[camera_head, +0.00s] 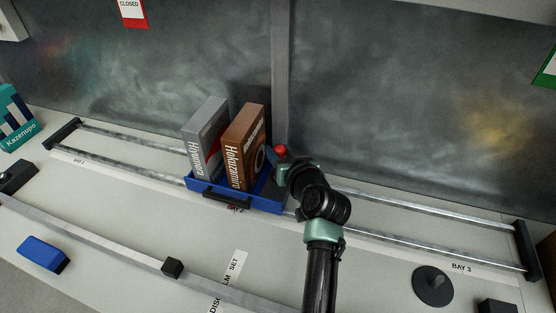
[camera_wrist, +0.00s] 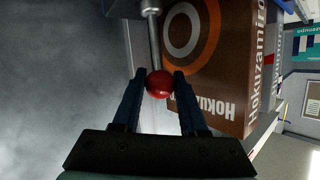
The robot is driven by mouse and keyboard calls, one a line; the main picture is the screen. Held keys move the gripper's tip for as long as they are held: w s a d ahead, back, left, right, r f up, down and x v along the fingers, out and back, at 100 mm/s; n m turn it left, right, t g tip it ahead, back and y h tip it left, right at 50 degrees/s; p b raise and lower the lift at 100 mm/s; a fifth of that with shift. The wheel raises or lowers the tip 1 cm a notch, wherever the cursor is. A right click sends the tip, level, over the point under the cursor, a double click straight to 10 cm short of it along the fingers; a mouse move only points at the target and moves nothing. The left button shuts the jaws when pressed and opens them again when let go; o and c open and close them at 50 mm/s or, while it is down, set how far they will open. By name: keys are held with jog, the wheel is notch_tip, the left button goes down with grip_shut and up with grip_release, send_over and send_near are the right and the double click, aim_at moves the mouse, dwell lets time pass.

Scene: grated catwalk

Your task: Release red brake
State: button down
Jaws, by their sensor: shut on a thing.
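The red brake knob (camera_wrist: 159,84) sits on the end of a metal rod (camera_wrist: 154,40) in the wrist view. My gripper (camera_wrist: 160,82) has its two dark fingers closed on opposite sides of the knob. In the head view the red knob (camera_head: 281,150) shows at the right end of a blue tray carriage (camera_head: 262,198), just past my wrist. The carriage sits on two metal rails near the middle. It holds a grey box (camera_head: 205,135) and a brown box (camera_head: 245,147), both upright. My fingers are hidden behind my wrist in the head view.
The metal rails (camera_head: 420,213) run on to an end stop (camera_head: 527,250) at the right, by a BAY 3 label (camera_head: 461,267). A teal box (camera_head: 17,118) stands far left. A blue block (camera_head: 43,254), a black block (camera_head: 172,268) and a dark disc (camera_head: 433,286) are in front.

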jog(key=shift+w+d+r+m+g+p, duration=0.15)
jog(key=shift+w+m+g+p, duration=0.15)
jog(key=shift+w+g, duration=0.2)
jog(key=shift+w+d+r+m+g+p, duration=0.15)
jog(key=shift+w+m+g, duration=0.2)
jog(key=shift+g, duration=0.25)
jog(key=shift+w+d+f+m+g, duration=0.15)
jog(key=shift+w+f+m+g, duration=0.15)
jog(key=shift+w+g, duration=0.25)
jog(key=shift+w+d+f+m+g, duration=0.15)
jog(key=shift+w+f+g, duration=0.1)
jog(key=shift+w+g, duration=0.25)
jog(key=shift+s, duration=0.1)
jog(key=shift+c, duration=2.3)
grip_release()
jog(key=shift+f, duration=0.1)
jog(key=v, duration=1.3)
jog(key=shift+p, duration=0.3)
jog(key=shift+d, duration=0.1)
